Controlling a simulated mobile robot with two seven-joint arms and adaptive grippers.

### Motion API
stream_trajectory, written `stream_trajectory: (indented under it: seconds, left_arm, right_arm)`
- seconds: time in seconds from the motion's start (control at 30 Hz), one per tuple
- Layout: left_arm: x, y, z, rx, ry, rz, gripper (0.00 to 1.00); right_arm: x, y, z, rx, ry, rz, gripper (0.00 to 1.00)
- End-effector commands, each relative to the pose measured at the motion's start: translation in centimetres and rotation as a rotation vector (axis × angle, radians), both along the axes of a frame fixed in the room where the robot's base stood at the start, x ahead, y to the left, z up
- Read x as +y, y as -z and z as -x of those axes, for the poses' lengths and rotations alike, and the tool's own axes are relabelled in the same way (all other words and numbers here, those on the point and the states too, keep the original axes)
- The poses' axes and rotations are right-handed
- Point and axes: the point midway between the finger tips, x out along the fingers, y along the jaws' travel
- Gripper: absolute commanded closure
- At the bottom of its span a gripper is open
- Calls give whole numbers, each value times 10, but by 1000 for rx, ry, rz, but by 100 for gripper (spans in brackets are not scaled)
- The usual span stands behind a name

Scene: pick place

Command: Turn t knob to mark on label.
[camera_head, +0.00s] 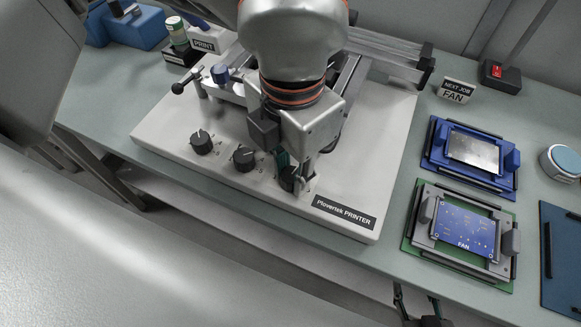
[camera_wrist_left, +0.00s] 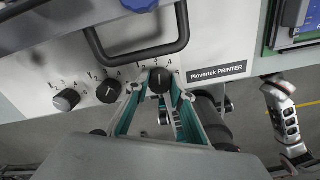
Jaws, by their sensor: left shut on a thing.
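Three black dial knobs with printed number scales line the front of the white printer (camera_head: 185,118): a left knob (camera_head: 202,142), a middle knob (camera_head: 244,157) and a right knob (camera_head: 288,182). They also show in the left wrist view as left (camera_wrist_left: 67,99), middle (camera_wrist_left: 109,91) and right (camera_wrist_left: 159,80). No letter "t" is readable. My left gripper (camera_wrist_left: 160,92) is shut on the right knob, teal fingers on either side. The right knob's white pointer faces roughly up its scale. My right gripper (camera_head: 420,308) shows partly at the bottom edge; its jaws are unclear.
A green fixture (camera_head: 412,232) holds a blue board (camera_head: 466,228) marked FAN. A red switch box (camera_head: 497,75) is at the back right. A dark bar handle (camera_wrist_left: 140,60) lies above the knobs.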

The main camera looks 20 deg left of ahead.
Motion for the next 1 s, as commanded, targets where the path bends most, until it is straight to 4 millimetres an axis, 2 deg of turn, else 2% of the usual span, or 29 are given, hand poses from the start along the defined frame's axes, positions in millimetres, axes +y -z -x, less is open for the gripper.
stream_trajectory:
  seconds: [0.33, 0.9, 0.93, 1.0]
  left_arm:
    - [0, 0, 0, 2, -145, -1, 99]
    - [0, 1, 0, 3, -172, -1, 99]
    - [0, 1, 0, 3, -172, -1, 70]
    - [0, 1, 0, 3, -172, -1, 70]
  right_arm:
    - [0, -2, 1, 1, 3, 1, 60]
    - [-2, 0, 3, 5, 0, 3, 60]
    - [-2, 0, 3, 5, 0, 4, 60]
    - [-2, 0, 3, 6, -1, 6, 60]
